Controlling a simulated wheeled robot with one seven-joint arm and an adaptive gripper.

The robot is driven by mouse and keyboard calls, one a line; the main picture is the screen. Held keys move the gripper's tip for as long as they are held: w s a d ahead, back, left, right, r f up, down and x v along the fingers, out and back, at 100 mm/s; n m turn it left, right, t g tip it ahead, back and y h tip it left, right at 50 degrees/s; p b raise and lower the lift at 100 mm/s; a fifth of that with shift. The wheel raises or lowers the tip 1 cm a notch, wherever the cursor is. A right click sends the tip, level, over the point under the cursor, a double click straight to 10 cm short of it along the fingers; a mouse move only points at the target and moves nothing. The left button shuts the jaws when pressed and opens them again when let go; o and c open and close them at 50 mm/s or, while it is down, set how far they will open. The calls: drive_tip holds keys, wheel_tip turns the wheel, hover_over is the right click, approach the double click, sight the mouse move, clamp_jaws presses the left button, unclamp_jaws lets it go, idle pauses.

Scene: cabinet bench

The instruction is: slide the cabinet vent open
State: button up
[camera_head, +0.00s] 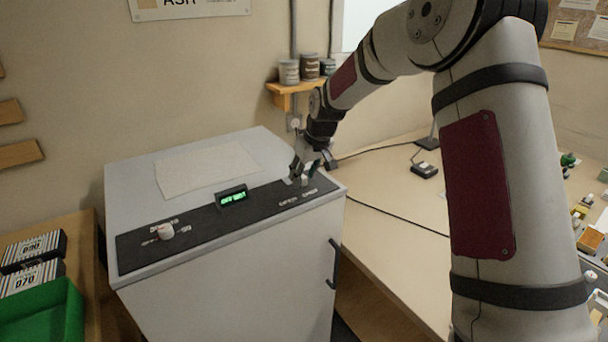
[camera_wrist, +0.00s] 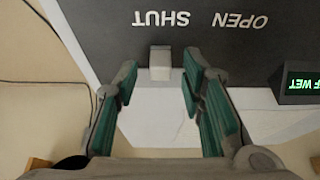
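The cabinet (camera_head: 230,250) is a light grey box with a black control strip on its top. The vent's slider knob (camera_wrist: 160,62) is a small pale block on the strip, beside the word SHUT; OPEN is printed further along. The knob also shows in the head view (camera_head: 304,181) at the strip's right end. My gripper (camera_head: 306,166) is over that end, pointing down. In the wrist view its green-padded fingers (camera_wrist: 160,72) are apart, one on each side of the knob, with gaps showing.
A green-lit display (camera_head: 233,198) and a round dial (camera_head: 165,231) sit further left on the strip. A cloth or sheet (camera_head: 205,167) lies on the cabinet top. The cabinet's front has a dark handle (camera_head: 334,264). A wooden bench (camera_head: 390,240) with cables adjoins at right.

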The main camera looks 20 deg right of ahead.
drive_tip(key=shift+w+f, duration=0.1)
drive_tip(key=shift+f, duration=0.1)
clamp_jaws()
drive_tip(key=shift+a, duration=0.1)
drive_tip(key=a, duration=0.2)
drive_tip(key=s+a, duration=0.1)
drive_tip(key=a, duration=0.1)
drive_tip(key=s+a, duration=0.1)
drive_tip(key=a, duration=0.2)
drive_tip(key=shift+s, duration=0.15)
